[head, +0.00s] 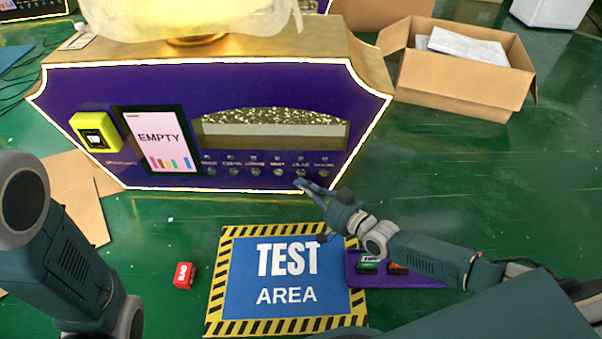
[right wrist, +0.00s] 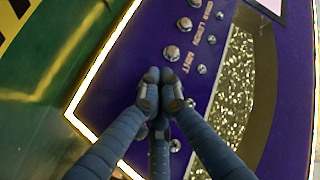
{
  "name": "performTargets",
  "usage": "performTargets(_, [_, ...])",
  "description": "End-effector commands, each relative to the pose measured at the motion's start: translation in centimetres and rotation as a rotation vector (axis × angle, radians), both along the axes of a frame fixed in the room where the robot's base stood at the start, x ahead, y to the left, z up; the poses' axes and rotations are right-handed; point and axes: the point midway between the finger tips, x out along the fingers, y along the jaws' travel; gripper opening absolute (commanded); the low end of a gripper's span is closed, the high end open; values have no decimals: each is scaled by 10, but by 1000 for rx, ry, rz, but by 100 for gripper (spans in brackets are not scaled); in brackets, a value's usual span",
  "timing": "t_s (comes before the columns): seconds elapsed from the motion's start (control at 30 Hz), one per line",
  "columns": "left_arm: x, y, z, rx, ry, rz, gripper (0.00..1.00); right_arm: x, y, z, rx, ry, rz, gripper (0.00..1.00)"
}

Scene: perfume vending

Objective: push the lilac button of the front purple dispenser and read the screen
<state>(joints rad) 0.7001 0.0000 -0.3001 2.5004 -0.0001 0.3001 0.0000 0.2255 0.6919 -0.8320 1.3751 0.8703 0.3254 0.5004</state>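The purple dispenser (head: 250,85) stands at the centre back of the head view, with a gold top and a lit white edge. Its screen (head: 159,138) reads "EMPTY" above several coloured bars. A row of round metal buttons runs below the display window; the lilac button (head: 301,173) is second from the right. My right gripper (head: 302,184) is shut and empty, its fingertips just below that button. In the right wrist view the fingertips (right wrist: 162,80) cover the spot beside the "MINT" button (right wrist: 171,53); contact cannot be told. My left gripper is out of view.
A yellow device (head: 96,132) sits on the dispenser's left front. A blue "TEST AREA" mat (head: 243,293) lies in front, with a red block (head: 184,275) to its left. A purple tray (head: 420,281) lies under my right arm. An open cardboard box (head: 455,85) stands back right.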

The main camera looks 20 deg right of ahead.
Motion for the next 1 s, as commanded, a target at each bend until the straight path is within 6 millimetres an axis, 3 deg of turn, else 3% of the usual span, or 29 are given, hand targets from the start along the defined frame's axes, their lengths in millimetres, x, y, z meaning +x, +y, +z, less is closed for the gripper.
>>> performTargets(0.6, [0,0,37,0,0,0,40,-45,16,1,1,2,1,0])
performTargets(1.0, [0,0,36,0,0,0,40,-47,17,0,0,1,1,0])
